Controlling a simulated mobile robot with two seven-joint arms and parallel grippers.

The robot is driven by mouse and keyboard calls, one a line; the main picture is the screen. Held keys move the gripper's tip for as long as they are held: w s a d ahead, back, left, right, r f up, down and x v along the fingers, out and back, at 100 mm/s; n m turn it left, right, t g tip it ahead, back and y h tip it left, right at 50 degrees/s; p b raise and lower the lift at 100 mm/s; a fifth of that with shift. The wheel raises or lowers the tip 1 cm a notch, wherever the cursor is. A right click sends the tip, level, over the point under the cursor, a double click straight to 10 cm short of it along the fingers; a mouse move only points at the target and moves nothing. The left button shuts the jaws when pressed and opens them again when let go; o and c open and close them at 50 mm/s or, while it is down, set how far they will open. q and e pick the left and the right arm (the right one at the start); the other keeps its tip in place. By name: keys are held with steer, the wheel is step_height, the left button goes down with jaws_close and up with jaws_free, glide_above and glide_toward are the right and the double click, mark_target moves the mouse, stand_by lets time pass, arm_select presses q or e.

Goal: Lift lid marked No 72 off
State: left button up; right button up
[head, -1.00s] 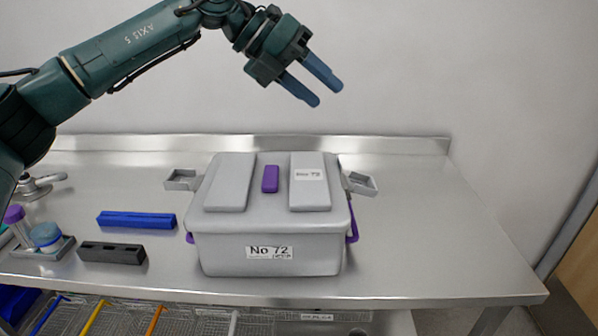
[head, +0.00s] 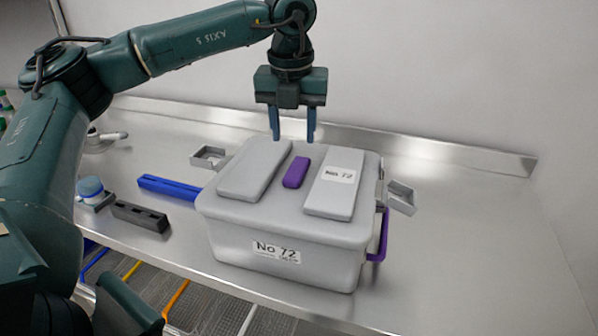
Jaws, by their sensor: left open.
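A grey box (head: 290,258) labelled "No 72" stands on the metal table. Its grey lid (head: 238,212) is on it, with two raised pads and a "No 72" label on the right pad. A purple handle (head: 296,172) sits in the middle of the lid between the pads. A purple latch (head: 379,238) hangs at the box's right side; the box's left side is mostly out of sight. My left gripper (head: 292,139) points down, open and empty, over the lid's back edge behind the purple handle. Its distance from the lid is hard to tell. My right gripper is not in view.
Grey brackets stand out left (head: 208,156) and right (head: 402,198) of the box. A blue bar (head: 170,186), a dark slotted block (head: 140,216) and a blue-capped container (head: 90,188) lie left. The metal table (head: 470,235) is clear at right. Wire baskets hang below its front edge.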

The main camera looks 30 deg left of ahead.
mark_target(297, 167)
arm_select(q)
steer(key=shift+w+f+p, duration=0.15)
steer(key=shift+f+p, duration=0.1)
steer(key=shift+f, duration=1.05)
steer(key=shift+w+f+p, duration=0.2)
steer(key=shift+f, duration=1.05)
steer(key=shift+w+f+p, duration=0.15)
steer(key=shift+f+p, duration=0.1)
steer(key=shift+f, duration=1.05)
steer(key=shift+c, duration=0.2)
jaws_close()
steer(key=shift+r, duration=0.15)
